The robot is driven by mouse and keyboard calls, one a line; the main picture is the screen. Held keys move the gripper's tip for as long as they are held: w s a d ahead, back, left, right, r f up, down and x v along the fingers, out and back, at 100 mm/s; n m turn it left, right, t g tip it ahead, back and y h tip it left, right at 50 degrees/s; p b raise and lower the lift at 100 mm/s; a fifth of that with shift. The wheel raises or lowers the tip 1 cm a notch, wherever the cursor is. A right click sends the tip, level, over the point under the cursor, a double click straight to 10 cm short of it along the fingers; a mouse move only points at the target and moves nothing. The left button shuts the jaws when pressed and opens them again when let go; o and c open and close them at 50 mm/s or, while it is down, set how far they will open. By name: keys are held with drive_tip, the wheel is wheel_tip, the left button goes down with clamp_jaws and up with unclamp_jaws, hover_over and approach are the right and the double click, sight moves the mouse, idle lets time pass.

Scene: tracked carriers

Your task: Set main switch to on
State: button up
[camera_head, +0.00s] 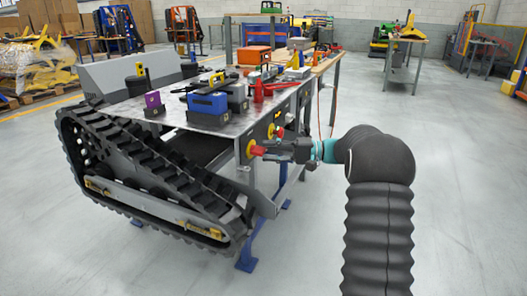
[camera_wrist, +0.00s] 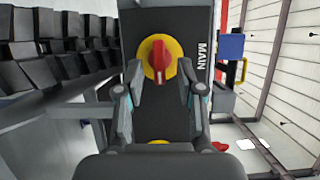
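The main switch (camera_wrist: 158,62) is a red knob on a round yellow disc, on a dark panel with "MAIN" printed sideways to its right. The knob's grip bar runs roughly up and down in the wrist view, with a pale mark near its lower end. In the head view the red knob (camera_head: 257,151) is on the side of the tracked carrier (camera_head: 150,165). My gripper (camera_wrist: 158,78) is open, with one finger on each side of the knob's lower part. I cannot tell whether the fingers touch it. My gripper also shows in the head view (camera_head: 272,151), right in front of the knob.
More yellow-backed switches (camera_head: 271,131) sit farther along the same side. The carrier's metal top bears a blue box (camera_head: 207,103), a purple block (camera_head: 153,99) and other tools. A worktable with an orange box (camera_head: 254,55) stands behind.

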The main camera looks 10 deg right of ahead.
drive_tip(key=v, duration=0.9)
drive_tip(key=shift+d, duration=0.3)
wheel_tip(320, 180, down, 9)
drive_tip(key=m+h, duration=0.3)
drive_tip(key=m, duration=0.1)
drive_tip(key=s+a+f+m+g+h, duration=0.1)
drive_tip(key=s+a+f+g+h, duration=0.1)
drive_tip(key=s+f+h, duration=0.45)
drive_tip(key=s+a+r+n+t+h, duration=0.1)
drive_tip(key=s+a+r+n+h, duration=0.1)
drive_tip(key=s, duration=0.8)
drive_tip(key=s+a+r+n+t+h, duration=0.1)
drive_tip(key=s+a+r+n+h, duration=0.2)
drive_tip(key=s, duration=0.8)
drive_tip(key=s+a+r+n+t+h, duration=0.1)
drive_tip(key=s+a+r, duration=0.4)
drive_tip(key=s, duration=0.5)
drive_tip(key=shift+s+r+n+t+h, duration=0.35)
drive_tip(key=shift+r+n+h, duration=0.4)
drive_tip(key=shift+h, duration=0.3)
